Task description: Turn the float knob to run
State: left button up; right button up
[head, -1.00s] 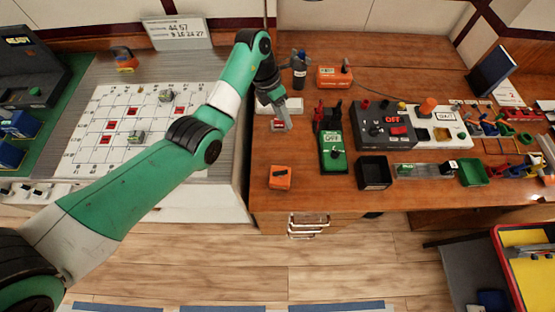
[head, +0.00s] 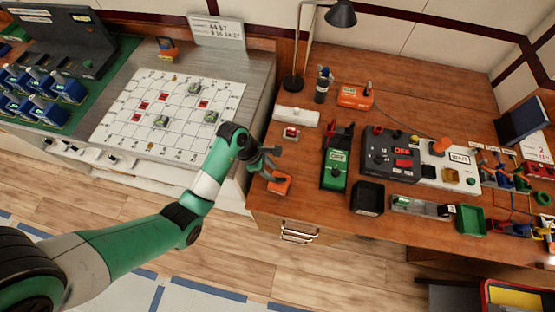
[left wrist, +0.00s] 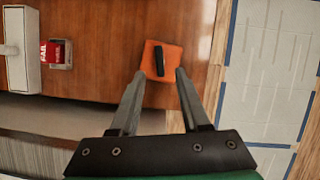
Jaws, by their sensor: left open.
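An orange box (head: 279,184) with a black bar knob on top sits at the front left of the wooden desk. No label on it is legible, so I cannot tell whether its knob is the float knob. My left gripper (head: 267,160) is beside the box, at its upper left in the head view. In the left wrist view the fingers of the left gripper (left wrist: 160,76) are open and empty. The orange box (left wrist: 169,66) lies just beyond and between their tips, with its black knob (left wrist: 159,61) slightly tilted from the finger direction. My right gripper is out of view.
A green box (head: 335,170) reading OFF and a dark panel (head: 377,160) reading OFF stand to the right. A black bin (head: 368,197) is near the front. A small red-and-white block (head: 291,133) and a white case (head: 297,116) lie behind the orange box.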

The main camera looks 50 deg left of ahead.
aim_at(279, 179)
pick_arm(q)
jog(key=b+x, duration=0.1)
jog(key=x, duration=0.4)
jog(key=shift+w+d+f, duration=0.1)
jog(key=shift+w+f, duration=0.05)
jog(key=shift+f, duration=0.15)
grip_shut()
